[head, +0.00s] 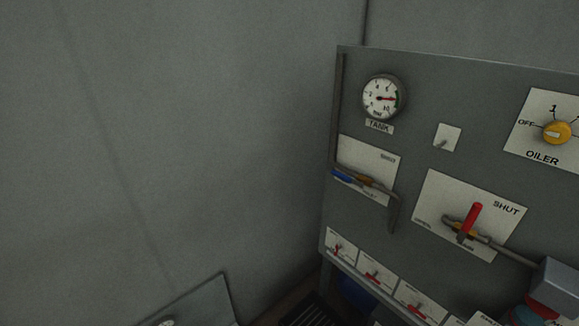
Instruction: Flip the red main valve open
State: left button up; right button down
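The red main valve lever (469,222) is on a white plate (430,197) marked SHUT on the grey panel. The lever stands nearly upright, its top leaning slightly right, on a brass valve body (488,240). A pipe runs from the body toward the lower right. No gripper or arm can be made out in the head view.
The grey panel (440,95) carries a TANK gauge (382,98), a small toggle switch (446,138), a yellow OILER knob (557,132) and a blue-handled valve (345,175). Several small red-handled valves (374,277) line its bottom. A bare grey wall (180,140) fills the left.

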aim_at(476, 207)
jog(key=z, duration=1.4)
jog(key=k+j+u, duration=0.1)
jog(key=j+u, duration=0.1)
jog(key=j, duration=0.25)
